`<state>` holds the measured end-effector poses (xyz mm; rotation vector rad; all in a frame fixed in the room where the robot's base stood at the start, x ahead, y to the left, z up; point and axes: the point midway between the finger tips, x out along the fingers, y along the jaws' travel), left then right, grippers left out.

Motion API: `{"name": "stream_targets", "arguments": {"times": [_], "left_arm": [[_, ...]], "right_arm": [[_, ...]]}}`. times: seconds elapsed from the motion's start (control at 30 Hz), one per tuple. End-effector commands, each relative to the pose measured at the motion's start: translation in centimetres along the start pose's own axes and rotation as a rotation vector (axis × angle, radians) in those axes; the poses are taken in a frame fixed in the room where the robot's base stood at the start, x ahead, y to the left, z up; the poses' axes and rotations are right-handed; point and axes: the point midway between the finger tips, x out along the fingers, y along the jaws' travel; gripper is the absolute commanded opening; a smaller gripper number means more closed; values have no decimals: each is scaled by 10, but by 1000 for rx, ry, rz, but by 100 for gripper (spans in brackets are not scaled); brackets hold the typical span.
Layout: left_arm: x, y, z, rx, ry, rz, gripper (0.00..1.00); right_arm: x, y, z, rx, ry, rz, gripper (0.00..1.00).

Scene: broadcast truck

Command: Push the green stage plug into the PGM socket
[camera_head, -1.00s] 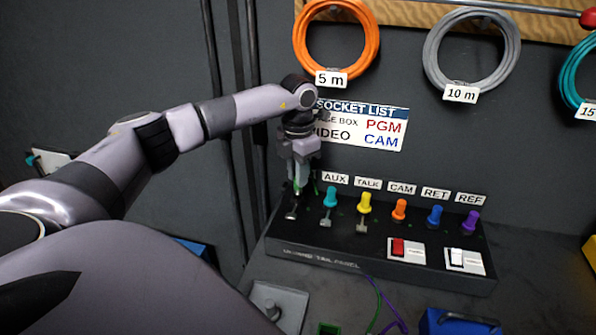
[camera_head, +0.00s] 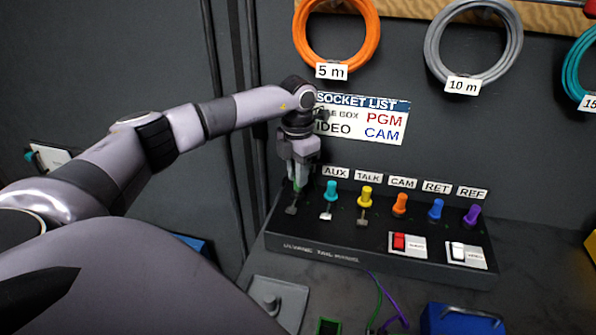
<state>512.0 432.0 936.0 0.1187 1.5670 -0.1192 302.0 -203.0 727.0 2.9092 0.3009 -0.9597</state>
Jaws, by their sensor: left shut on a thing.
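The tail panel (camera_head: 310,250) is a black sloped box on the bench with a row of sockets. The labels AUX, TALK, CAM, RET and REF show; the label at the far left end is hidden behind my gripper. My left gripper (camera_head: 297,186) points down at that left end, shut on the green plug (camera_head: 296,187), of which only a little green shows. I cannot tell how deep the plug sits in the socket. The socket list (camera_head: 360,118) on the wall shows PGM in red and CAM in blue. My right gripper is not in view.
Teal (camera_head: 331,191), yellow (camera_head: 366,197), orange (camera_head: 400,204), blue (camera_head: 436,209) and purple (camera_head: 473,214) plugs stand in the row to the right. Red (camera_head: 408,244) and white (camera_head: 466,254) switches sit in front. A blue case (camera_head: 460,320) is at the bottom right.

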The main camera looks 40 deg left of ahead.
Motion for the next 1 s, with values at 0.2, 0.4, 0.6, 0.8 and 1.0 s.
{"name": "stream_targets", "arguments": {"times": [0.2, 0.4, 0.6, 0.8, 1.0], "left_arm": [[8, 0, 0, 0, 2, 0, 0], [7, 0, 0, 0, 2, 0, 50], [7, 0, 0, 0, 2, 0, 50], [-10, 0, 1, 1, -2, 1, 50], [-43, 0, 0, 0, -2, 1, 50]], "right_arm": [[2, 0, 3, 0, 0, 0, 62], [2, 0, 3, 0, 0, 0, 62], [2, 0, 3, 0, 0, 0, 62], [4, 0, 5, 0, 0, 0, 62], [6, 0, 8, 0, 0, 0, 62]]}}
